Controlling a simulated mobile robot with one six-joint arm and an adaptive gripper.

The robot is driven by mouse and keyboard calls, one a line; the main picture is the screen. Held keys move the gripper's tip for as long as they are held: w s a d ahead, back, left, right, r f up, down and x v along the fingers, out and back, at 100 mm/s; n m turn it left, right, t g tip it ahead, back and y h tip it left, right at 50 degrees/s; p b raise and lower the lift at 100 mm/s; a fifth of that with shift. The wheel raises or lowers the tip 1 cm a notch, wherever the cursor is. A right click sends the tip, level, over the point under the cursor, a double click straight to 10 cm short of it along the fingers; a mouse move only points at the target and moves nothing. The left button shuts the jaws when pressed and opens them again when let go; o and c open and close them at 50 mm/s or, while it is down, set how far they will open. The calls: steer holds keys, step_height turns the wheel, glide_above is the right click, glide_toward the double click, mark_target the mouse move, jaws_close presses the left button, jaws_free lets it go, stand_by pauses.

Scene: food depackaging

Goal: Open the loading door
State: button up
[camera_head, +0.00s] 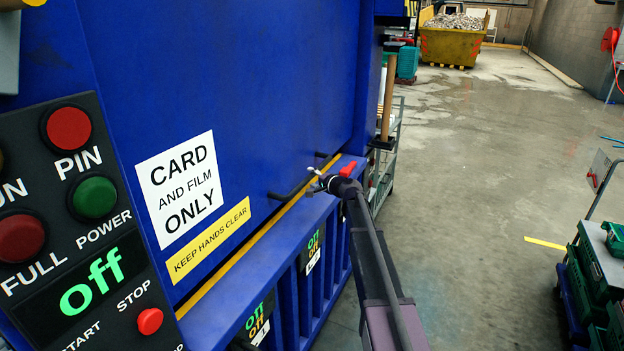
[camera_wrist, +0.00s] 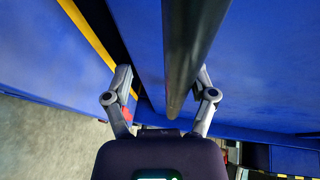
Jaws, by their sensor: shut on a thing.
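The loading door is the large blue panel (camera_head: 290,85) with a "CARD AND FILM ONLY" sign. It stands upright in the head view, its lower edge by a yellow strip (camera_head: 235,262). A black bar handle (camera_head: 290,188) sticks out near its lower edge. My gripper (camera_head: 319,182) is at the handle's right part, its fingers on either side of the bar. In the wrist view, the dark bar (camera_wrist: 188,50) runs between the fingers of my gripper (camera_wrist: 164,74), which is shut on it. The exact finger contact is hard to see.
A control panel (camera_head: 80,220) with red and green buttons is at the left. A blue ledge (camera_head: 265,270) runs below the door, with a red knob (camera_head: 348,169) near my gripper. Green crates (camera_head: 597,270) stand at the right. The concrete floor between is mostly clear.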

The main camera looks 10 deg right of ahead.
steer(key=p+v, duration=0.2)
steer(key=v, duration=1.3)
steer(key=shift+s+d+r+p, duration=0.2)
steer(key=shift+s+p, duration=0.05)
steer(key=shift+p, duration=0.15)
stand_by(1.4)
stand_by(0.5)
steer(key=shift+w+a+r+p, duration=0.2)
steer(key=shift+w+p, duration=0.05)
steer(key=shift+w, duration=0.15)
steer(key=shift+w+a+r+p, duration=0.2)
steer(key=shift+w+a, duration=0.05)
steer(key=shift+w, duration=0.1)
steer(key=shift+w, duration=0.1)
steer(key=b+x, duration=0.2)
steer(key=x, duration=1.1)
steer(key=shift+w+a+f, duration=0.15)
steer(key=shift+w+a, duration=0.05)
steer(key=shift+w, duration=0.05)
jaws_close()
